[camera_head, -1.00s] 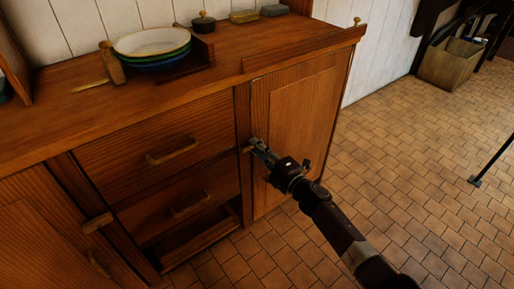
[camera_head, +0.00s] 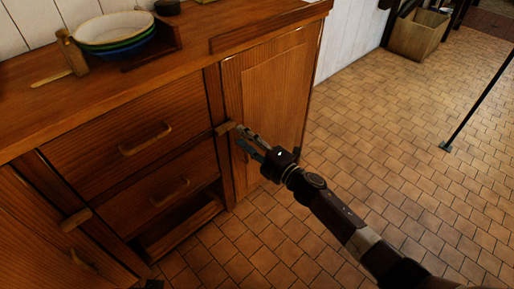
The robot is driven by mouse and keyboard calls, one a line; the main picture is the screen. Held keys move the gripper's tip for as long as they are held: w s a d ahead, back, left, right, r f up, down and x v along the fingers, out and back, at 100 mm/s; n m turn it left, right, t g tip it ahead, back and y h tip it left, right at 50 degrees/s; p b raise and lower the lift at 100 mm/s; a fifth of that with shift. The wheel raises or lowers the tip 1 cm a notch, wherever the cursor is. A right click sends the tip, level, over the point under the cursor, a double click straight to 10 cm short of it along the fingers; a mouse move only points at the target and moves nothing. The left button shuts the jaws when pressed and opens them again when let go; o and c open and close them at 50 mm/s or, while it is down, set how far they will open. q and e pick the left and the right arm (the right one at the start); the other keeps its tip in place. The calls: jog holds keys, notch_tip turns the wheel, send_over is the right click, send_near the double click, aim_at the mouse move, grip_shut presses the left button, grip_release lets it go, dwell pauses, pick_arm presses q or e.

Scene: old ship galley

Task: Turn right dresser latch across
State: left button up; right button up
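The right dresser latch (camera_head: 225,128) is a small pale wooden bar. It lies roughly level, across the seam between the drawer post and the right door (camera_head: 275,105). My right gripper (camera_head: 240,136) comes in from the lower right, in front of the door's left edge. Its two fingers are apart with a gap between them, and nothing shows in it. The upper fingertip is close by the latch's right end; I cannot tell whether they touch. The right door looks closed. My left gripper is not in view.
The left latch (camera_head: 76,219) lies across its seam. Two drawers with handles (camera_head: 146,139) sit between the doors, above an open slot. Stacked bowls (camera_head: 113,32) and a mallet-like wooden tool (camera_head: 72,52) stand on the top. Tiled floor (camera_head: 400,150) is clear at right; a thin dark post (camera_head: 480,105) stands there.

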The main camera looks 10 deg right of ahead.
jog(key=v, duration=0.6)
jog(key=shift+s, duration=0.15)
jog(key=shift+d, duration=0.2)
